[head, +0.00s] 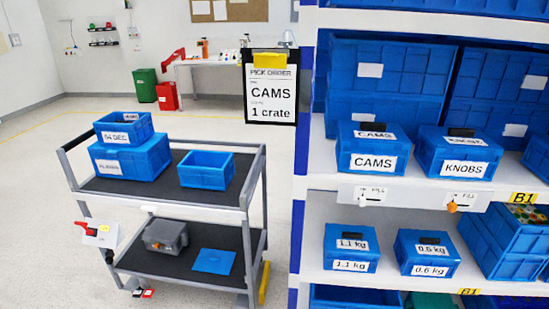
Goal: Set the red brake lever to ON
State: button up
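The red brake lever (84,226) is at the left side of the grey cart (62,160). It sits on a white plate (101,236) fixed near the cart's left post, and its arm points to the left in the picture. A small yellow mark shows on the plate. Any ON or OFF lettering is too small to read. My gripper is not in view.
The cart carries blue crates (135,163) and a grey case (165,238). A blue shelf rack (299,150) with labelled crates (372,155) fills the right. Open floor (35,180) lies left of the cart. A table (215,62) stands behind.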

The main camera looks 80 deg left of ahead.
aim_at(83, 225)
jog(key=u, duration=4.15)
jog(key=k, duration=0.55)
jog(key=u, duration=0.8)
jog(key=i, duration=1.6)
jog(key=z, duration=0.65)
